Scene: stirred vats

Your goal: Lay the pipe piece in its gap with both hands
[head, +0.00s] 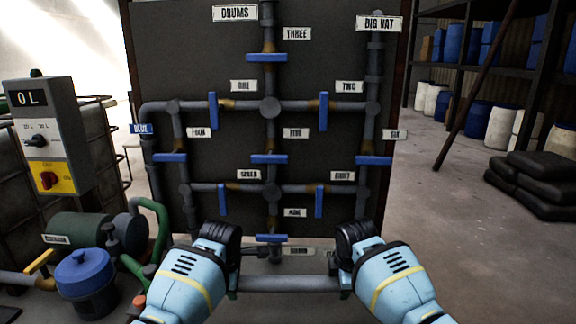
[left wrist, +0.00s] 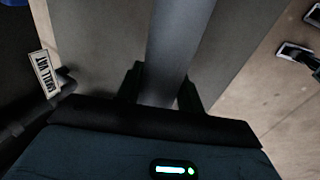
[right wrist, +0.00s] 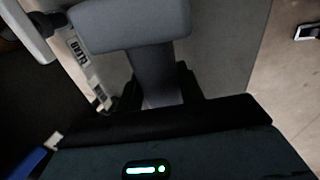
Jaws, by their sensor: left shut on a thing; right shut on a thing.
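The grey pipe piece (head: 288,284) lies level across the bottom of the head view, in front of the pipe board. My left gripper (head: 233,286) is shut on its left end and my right gripper (head: 345,286) is shut on its right end. In the left wrist view the pipe (left wrist: 175,50) runs up from between the fingers. In the right wrist view the pipe (right wrist: 155,78) sits between the fingers, with a thicker grey part (right wrist: 132,22) beyond. I cannot make out the gap; my grippers and forearms hide the lower corners of the board.
The dark board (head: 225,75) carries grey pipes with several blue valve handles (head: 267,58) and white labels. A control box (head: 48,140), a green pump (head: 90,232) and a blue-lidded pot (head: 85,280) stand at left. Black sacks (head: 535,185) lie at right; the floor (head: 440,220) before them is clear.

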